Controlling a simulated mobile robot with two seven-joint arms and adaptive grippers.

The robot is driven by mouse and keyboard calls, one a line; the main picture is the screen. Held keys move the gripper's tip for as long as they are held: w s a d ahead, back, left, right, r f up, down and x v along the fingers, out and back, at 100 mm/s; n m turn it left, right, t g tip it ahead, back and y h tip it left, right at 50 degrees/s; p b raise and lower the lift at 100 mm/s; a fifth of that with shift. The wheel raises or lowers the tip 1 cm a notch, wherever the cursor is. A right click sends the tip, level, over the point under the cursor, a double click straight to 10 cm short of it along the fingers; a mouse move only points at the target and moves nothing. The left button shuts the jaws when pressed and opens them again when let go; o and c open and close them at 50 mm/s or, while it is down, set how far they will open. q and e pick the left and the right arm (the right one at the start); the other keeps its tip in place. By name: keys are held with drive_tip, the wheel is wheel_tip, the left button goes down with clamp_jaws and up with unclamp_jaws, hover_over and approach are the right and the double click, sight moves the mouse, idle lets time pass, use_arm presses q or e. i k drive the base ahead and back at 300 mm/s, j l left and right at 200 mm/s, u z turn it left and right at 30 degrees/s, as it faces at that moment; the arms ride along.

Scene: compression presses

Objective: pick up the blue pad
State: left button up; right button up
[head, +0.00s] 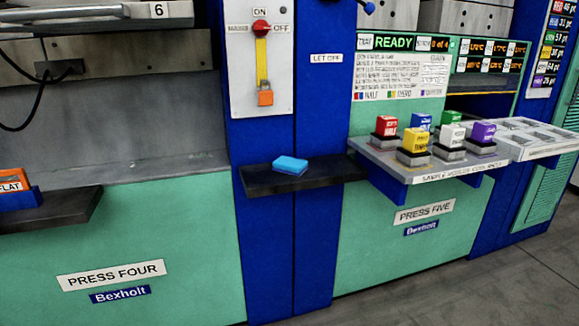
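The blue pad (290,166) is a small light-blue block. It lies flat on a narrow dark shelf (258,181) that juts from the blue column between the two presses. Nothing covers the pad. Neither of my grippers is in the head view.
A tray (390,159) with several coloured sample blocks sits right of the shelf on press five. Another dark ledge (70,212) at the left holds an orange item marked FLAT (14,189). A lever panel (258,60) is above the pad. Grey floor (480,280) is clear at lower right.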

sight(287, 165)
drive_tip(key=i+l+u, duration=0.1)
drive_tip(key=l, duration=0.25)
drive_tip(key=i+l, duration=0.25)
drive_tip(key=i+l+u, duration=0.15)
drive_tip(key=l, duration=0.25)
drive_tip(key=i+l+u, duration=0.1)
drive_tip(key=l, duration=0.25)
drive_tip(key=i+l, duration=0.15)
drive_tip(key=l, duration=0.25)
drive_tip(key=u, duration=0.05)
